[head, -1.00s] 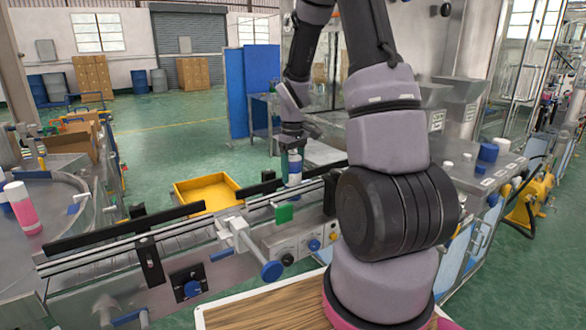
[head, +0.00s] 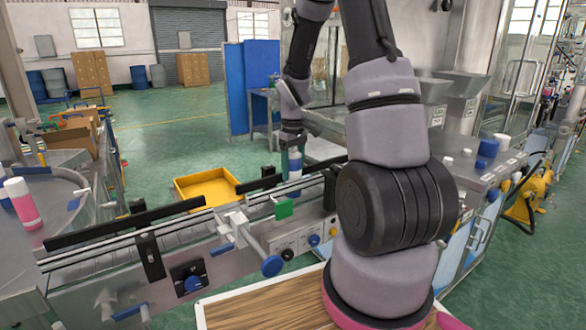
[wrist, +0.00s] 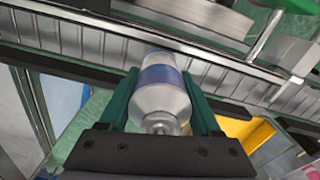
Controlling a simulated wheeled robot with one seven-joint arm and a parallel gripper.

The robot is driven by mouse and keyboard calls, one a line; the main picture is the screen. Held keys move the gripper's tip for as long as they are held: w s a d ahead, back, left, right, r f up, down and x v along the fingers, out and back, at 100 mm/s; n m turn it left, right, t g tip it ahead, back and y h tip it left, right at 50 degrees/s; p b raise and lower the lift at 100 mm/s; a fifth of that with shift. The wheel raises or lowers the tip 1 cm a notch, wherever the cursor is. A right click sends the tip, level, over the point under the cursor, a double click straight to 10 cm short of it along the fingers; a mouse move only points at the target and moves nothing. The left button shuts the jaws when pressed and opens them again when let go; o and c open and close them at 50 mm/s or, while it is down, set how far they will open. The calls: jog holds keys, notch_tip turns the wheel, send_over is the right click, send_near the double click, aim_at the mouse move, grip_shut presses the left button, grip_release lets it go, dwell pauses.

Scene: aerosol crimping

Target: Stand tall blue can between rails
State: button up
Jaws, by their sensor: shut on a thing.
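The tall blue can (head: 294,165), white with a blue band, is upright in my gripper (head: 291,146) over the conveyor. In the wrist view the can (wrist: 160,92) lies between the two green fingers of my gripper (wrist: 162,95), which are shut on its sides. The conveyor rails (head: 170,229) run along both sides of a slatted belt (wrist: 75,38). The can's lower end is near the belt by the gap between the black guide pieces; whether it touches the belt, I cannot tell.
A green block (head: 284,208) and a blue-knobbed clamp (head: 271,265) sit on the near side of the conveyor. A yellow tray (head: 207,187) is behind it. A pink and white can (head: 22,201) stands on the round table at left.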

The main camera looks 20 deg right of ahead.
jog(key=shift+f, duration=0.2)
dwell(0.5)
jog(key=o, duration=1.5)
notch_tip(320, 180, up, 11)
jog(key=shift+f, duration=0.1)
